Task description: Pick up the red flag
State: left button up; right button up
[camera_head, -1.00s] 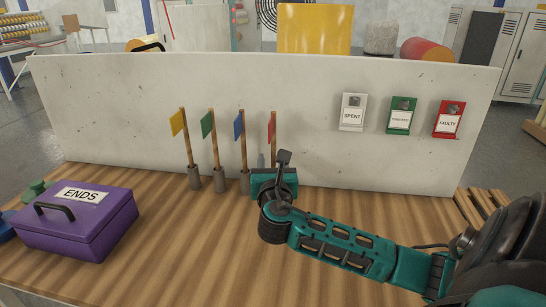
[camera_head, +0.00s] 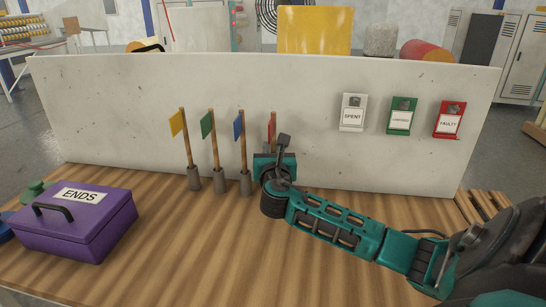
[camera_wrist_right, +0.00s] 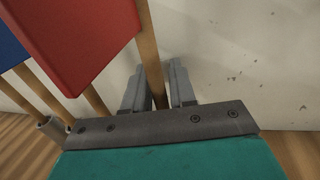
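The red flag (camera_head: 272,128) stands upright at the right end of the row of flags, its base hidden behind my right gripper. My right gripper (camera_head: 270,160) is at its pole. In the right wrist view the red flag (camera_wrist_right: 80,35) is at the upper left, and its wooden pole runs between the two grey fingers (camera_wrist_right: 158,88). My left gripper is not in view.
Blue (camera_head: 239,126), green (camera_head: 207,125) and yellow (camera_head: 177,123) flags stand in grey holders close to the left. A pale wall panel (camera_head: 320,90) is just behind. A purple box (camera_head: 85,235) labelled ENDS is at the left of the wooden table (camera_head: 190,250).

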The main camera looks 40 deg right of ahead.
grip_shut()
jog(key=shift+r, duration=0.1)
